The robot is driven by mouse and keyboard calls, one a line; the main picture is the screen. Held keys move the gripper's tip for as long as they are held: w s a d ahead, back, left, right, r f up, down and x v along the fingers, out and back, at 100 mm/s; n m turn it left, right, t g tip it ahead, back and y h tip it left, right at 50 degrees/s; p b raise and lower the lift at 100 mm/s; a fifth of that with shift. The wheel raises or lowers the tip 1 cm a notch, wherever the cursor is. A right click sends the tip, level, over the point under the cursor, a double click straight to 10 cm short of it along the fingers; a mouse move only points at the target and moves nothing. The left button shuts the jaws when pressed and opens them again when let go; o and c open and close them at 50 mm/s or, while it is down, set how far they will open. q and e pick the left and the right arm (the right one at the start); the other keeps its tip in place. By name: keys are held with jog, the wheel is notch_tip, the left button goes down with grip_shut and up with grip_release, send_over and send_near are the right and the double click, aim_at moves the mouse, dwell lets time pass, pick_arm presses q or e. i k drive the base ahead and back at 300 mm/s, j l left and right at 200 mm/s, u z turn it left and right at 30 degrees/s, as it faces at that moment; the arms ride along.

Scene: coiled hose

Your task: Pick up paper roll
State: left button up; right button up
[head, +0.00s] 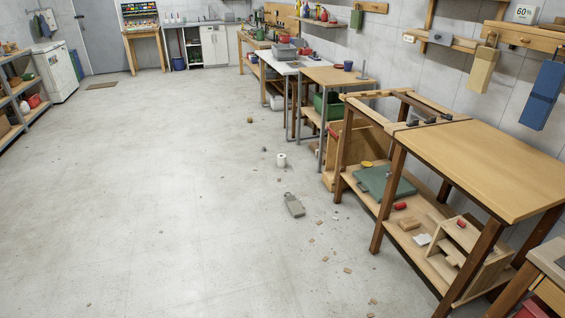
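A small white paper roll (282,160) stands upright on the grey concrete floor, near the middle of the head view and left of the workbenches. It is some distance away from me, and nothing touches it. Neither of my grippers shows in the head view.
A grey-green object (294,205) lies on the floor in front of the roll. Small wooden scraps (320,251) are scattered nearer. A wooden workbench (490,160) with a loaded lower shelf stands along the right. A shelf (22,95) and white cabinet (55,72) stand left. The left floor is mostly clear.

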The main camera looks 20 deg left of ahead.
aim_at(281, 158)
jog(key=i+j+u, duration=0.5)
jog(key=i, duration=0.2)
jog(key=i+j+u, duration=0.3)
jog(key=i, duration=0.7)
jog(key=i+u, duration=0.3)
jog(key=i, duration=0.75)
jog(key=i+z, duration=0.3)
jog(key=i, duration=0.15)
jog(key=i+j+z, duration=0.25)
jog(key=i, duration=0.15)
jog(key=i+j+z, duration=0.1)
jog(key=i+z, duration=0.2)
jog(key=i, duration=0.15)
